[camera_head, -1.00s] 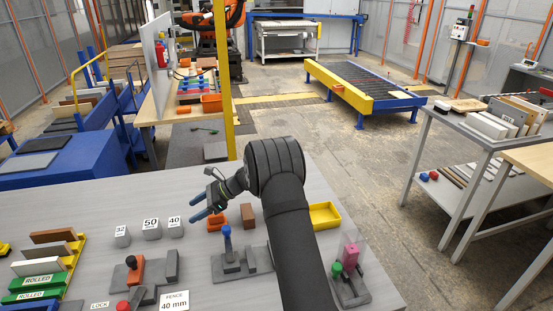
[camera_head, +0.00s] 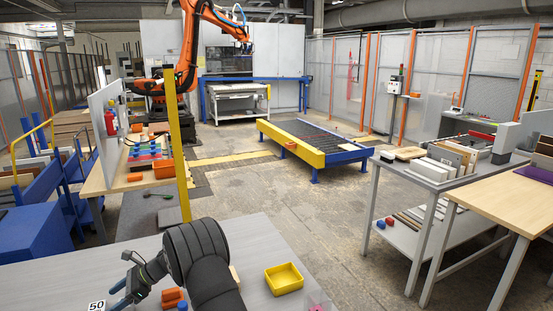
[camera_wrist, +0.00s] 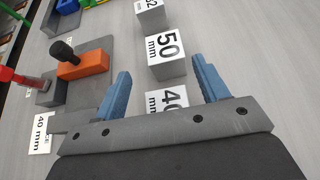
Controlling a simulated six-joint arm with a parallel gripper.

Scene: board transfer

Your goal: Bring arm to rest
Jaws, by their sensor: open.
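My gripper (camera_head: 121,293) is above the grey table (camera_head: 257,237) at the lower left of the head view, with its blue fingers apart. In the wrist view my gripper (camera_wrist: 161,85) is open and empty. Its fingers stand either side of the line of grey gauge blocks. The block marked 50 mm (camera_wrist: 168,58) lies just ahead of the fingertips, and a block marked 40 (camera_wrist: 167,102) shows partly between the fingers. I cannot tell the exact height of the fingers above the blocks.
An orange clamp with a black knob (camera_wrist: 83,64) stands left of the fingers. A yellow tray (camera_head: 284,278) and orange blocks (camera_head: 173,298) are on the table near my arm. A roller conveyor (camera_head: 315,142) and a grey bench with boards (camera_head: 447,180) stand beyond open floor.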

